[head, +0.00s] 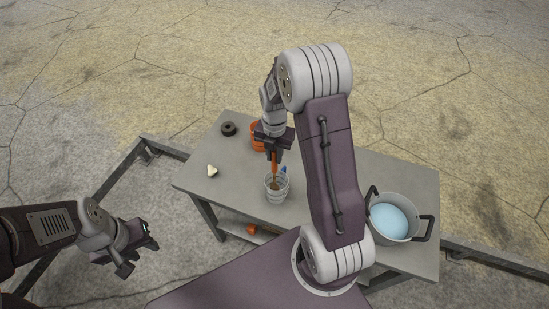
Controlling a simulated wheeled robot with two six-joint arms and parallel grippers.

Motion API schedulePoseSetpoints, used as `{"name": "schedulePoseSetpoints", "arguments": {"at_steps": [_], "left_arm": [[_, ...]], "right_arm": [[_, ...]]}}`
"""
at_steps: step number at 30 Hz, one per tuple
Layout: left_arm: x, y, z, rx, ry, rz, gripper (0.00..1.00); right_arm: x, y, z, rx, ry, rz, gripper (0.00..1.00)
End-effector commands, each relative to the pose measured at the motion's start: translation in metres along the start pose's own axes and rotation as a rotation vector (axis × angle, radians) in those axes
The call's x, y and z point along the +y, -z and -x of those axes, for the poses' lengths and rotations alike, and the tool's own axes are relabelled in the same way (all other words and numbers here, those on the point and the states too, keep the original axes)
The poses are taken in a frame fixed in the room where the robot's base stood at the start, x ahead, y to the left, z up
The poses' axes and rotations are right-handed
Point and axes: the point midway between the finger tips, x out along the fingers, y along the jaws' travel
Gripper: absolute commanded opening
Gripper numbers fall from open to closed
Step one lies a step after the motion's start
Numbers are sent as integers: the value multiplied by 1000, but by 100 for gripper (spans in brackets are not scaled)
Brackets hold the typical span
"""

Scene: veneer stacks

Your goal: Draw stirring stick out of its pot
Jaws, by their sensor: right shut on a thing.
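The stirring stick (274,168) is an upright orange stick. Its lower end is inside the pot (277,190), a small grey, see-through-looking container on the table. My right gripper (274,152) is directly above the pot, pointing down, and is shut on the upper part of the stick. The stick's top is hidden by the gripper. My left gripper (142,247) is off the table's left side, away from the pot. Whether its jaws are open is not clear at this angle.
An orange pot (257,136) stands just behind my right gripper. A black ring (228,129) and a small cream piece (212,171) lie on the grey table (222,195). A large two-handled pot (377,206) with a pale blue content stands at the right. A small blue thing is beside the stick.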

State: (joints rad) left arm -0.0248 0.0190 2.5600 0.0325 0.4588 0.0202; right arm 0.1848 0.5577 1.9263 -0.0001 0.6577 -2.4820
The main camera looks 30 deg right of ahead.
Motion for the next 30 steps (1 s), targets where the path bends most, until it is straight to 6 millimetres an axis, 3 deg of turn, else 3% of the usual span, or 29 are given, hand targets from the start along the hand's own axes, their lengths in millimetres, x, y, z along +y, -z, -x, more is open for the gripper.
{"name": "schedulePoseSetpoints", "arguments": {"at_steps": [11,30], "left_arm": [[0,0,5,0,0,0,36],[1,8,73,0,0,0,36]], "right_arm": [[0,0,5,0,0,0,0],[0,0,83,-1,-1,0,0]]}}
